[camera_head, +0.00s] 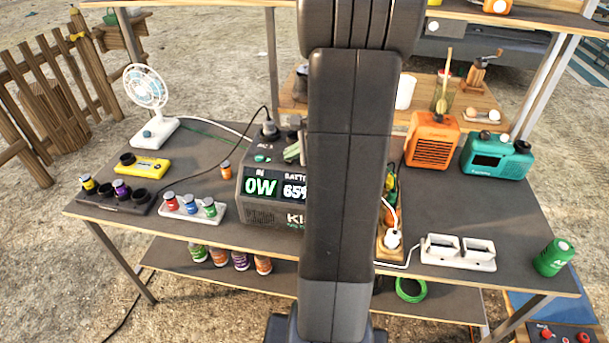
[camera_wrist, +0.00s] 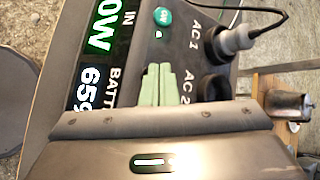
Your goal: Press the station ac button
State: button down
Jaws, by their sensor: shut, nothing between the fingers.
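The station (camera_head: 262,212) is a dark grey box on the table, partly hidden behind my arm in the head view. Its display reads IN 0W and battery about 65%. In the wrist view its top panel (camera_wrist: 190,50) carries AC 1 and AC 2 sockets, with a grey plug in AC 1. A round teal button (camera_wrist: 162,16) sits beside the AC 1 label, with a small white light near it. It also shows in the head view (camera_head: 262,158). My gripper (camera_wrist: 159,68), with pale green fingers, is shut and empty over the panel, apart from the button in the picture.
A white fan (camera_head: 148,92) and a yellow device (camera_head: 141,165) stand left. An orange radio (camera_head: 432,140), a teal radio (camera_head: 496,157) and a white double-slot unit (camera_head: 458,252) stand right. A black cable (camera_head: 215,118) runs to the plug. Bottles stand at the front left.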

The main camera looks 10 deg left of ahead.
aim_at(293, 162)
jog(key=shift+f, duration=0.15)
jog(key=shift+r+p, duration=0.45)
jog(key=shift+r, duration=0.2)
jog(key=shift+r, duration=0.1)
notch_tip(293, 162, up, 6)
jog(key=p, duration=0.5)
jog(key=shift+f, duration=0.2)
dwell(1.4)
